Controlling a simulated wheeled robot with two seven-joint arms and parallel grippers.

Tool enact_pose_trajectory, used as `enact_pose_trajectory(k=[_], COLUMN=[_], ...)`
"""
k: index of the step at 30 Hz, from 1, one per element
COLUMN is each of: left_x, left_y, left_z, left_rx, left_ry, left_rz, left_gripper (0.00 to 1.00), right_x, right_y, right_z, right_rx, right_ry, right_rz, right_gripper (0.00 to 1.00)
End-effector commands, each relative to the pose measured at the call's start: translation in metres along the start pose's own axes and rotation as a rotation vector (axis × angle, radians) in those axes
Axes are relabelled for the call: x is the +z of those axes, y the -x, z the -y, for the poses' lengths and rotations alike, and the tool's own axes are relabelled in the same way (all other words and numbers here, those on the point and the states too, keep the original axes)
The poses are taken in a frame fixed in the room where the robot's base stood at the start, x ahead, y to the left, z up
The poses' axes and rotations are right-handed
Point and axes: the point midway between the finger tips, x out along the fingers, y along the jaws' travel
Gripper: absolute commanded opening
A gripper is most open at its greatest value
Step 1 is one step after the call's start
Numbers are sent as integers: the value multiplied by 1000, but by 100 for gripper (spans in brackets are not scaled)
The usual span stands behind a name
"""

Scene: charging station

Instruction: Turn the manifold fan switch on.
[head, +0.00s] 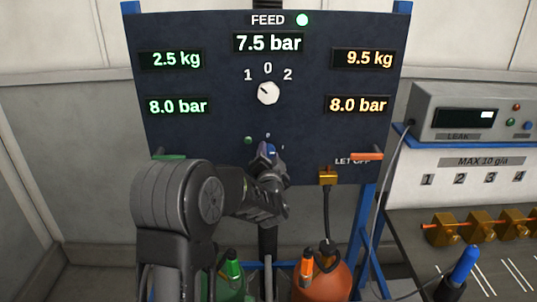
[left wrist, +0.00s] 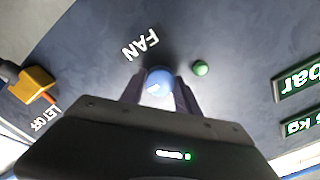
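The fan switch is a small blue round-ended knob (left wrist: 159,83) on the dark panel, beside the FAN label (left wrist: 140,46) in the left wrist view. My left gripper (left wrist: 160,90) has its fingers apart, one on each side of the knob. I cannot tell whether they press on it. In the head view my left gripper (head: 268,152) is at the lower middle of the panel and covers most of the switch. A dull green round lamp (head: 248,140) is beside the switch; it also shows in the left wrist view (left wrist: 200,68). My right gripper is not in view.
The panel (head: 215,85) has a white selector dial (head: 268,93) above and lit displays. A green handle (head: 170,157) and an orange handle (head: 366,156) stick out at its lower edge. A yellow block (head: 328,176) with a hose hangs at right. Green and orange cylinders (head: 322,280) stand below.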

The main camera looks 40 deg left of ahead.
Motion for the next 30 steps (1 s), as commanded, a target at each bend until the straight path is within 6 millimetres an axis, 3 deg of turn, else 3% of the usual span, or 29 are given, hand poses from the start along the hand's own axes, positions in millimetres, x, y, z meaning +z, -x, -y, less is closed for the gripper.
enact_pose_trajectory(k=[7, 17, 30], left_x=[0, 0, 0], left_y=[0, 3, 66], left_z=[0, 0, -1], left_rx=[0, 0, 1], left_ry=[1, 3, 4], left_rz=[0, 0, -1], left_gripper=[59, 59, 59], right_x=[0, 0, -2], right_y=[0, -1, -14], right_z=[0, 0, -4], right_rx=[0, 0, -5], right_ry=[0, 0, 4], right_rz=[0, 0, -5], right_gripper=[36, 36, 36])
